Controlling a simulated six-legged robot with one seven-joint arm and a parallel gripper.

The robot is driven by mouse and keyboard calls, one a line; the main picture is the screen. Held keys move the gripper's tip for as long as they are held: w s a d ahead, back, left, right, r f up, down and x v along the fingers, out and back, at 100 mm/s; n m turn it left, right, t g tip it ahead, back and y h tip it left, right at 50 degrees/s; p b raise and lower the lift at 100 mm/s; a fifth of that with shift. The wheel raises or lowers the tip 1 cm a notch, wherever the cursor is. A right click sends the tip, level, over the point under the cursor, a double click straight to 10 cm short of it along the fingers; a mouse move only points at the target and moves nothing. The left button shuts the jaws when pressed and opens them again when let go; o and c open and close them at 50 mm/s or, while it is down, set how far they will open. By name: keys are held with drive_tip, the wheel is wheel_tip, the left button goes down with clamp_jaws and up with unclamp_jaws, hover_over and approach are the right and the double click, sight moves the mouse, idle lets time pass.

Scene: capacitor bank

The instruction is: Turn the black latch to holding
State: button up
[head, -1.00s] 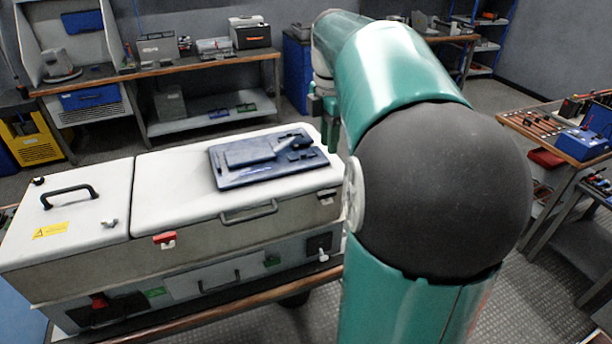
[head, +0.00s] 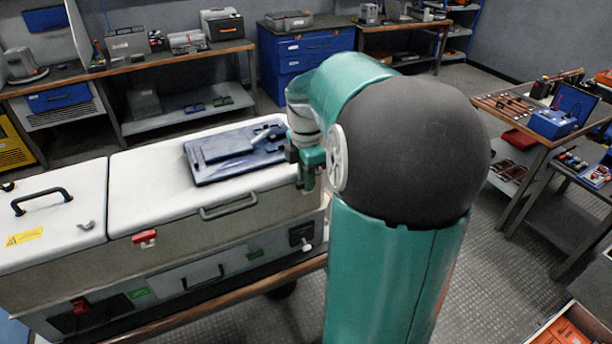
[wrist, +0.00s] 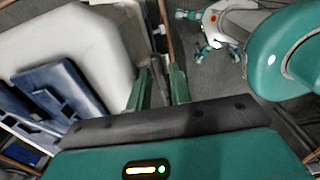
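My gripper (head: 308,178) hangs at the right front corner of the grey case (head: 180,226) with a white lid. The black latch is not visible now; my gripper and arm cover the right end of the case front in the head view. A red latch (head: 145,238) sits on the left part of the case front, away from my gripper. I cannot tell if my gripper touches the case.
A dark blue tray (head: 206,174) lies on the white lid (head: 135,190), left of my gripper. A lid handle (head: 228,206) sticks out in front. A black panel with a white lever (head: 302,236) is below.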

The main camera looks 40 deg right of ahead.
drive_tip(key=shift+c, duration=0.2)
clamp_jaws()
drive_tip(key=shift+m, duration=0.4)
drive_tip(key=m, duration=0.3)
drive_tip(key=shift+w+m, duration=0.1)
drive_tip(key=shift+m, duration=0.2)
drive_tip(key=m, duration=0.4)
drive_tip(key=shift+r+m, duration=0.1)
drive_tip(key=shift+m, duration=0.2)
drive_tip(key=m, duration=0.4)
drive_tip(key=shift+m, duration=2.4)
